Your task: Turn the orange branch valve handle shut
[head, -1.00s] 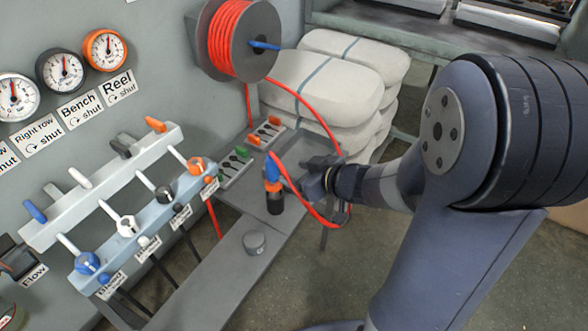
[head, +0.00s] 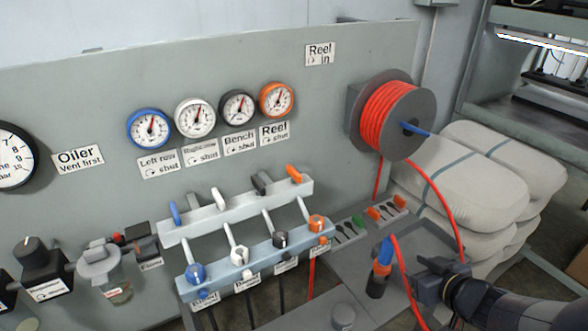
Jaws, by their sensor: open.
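The orange branch valve handle (head: 294,174) is a small lever at the right end of the pale upper manifold bar (head: 228,213), above the lower bar's orange knob (head: 317,223). It stands tilted, its top leaning left. Blue, white and black handles sit further left on the same bar. My gripper (head: 424,279) is at the lower right, well away from the handle and below it. It is open; its dark fingers are small and partly crossed by the red hose. It is beside a blue, orange and black fitting (head: 380,267), apparently not holding it.
The red hose (head: 447,205) loops from the wall reel (head: 387,113) down past my gripper. A rack with green and orange parts (head: 387,210) lies right of the manifold. White sacks (head: 470,180) are stacked behind my arm. Open space lies before the manifold.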

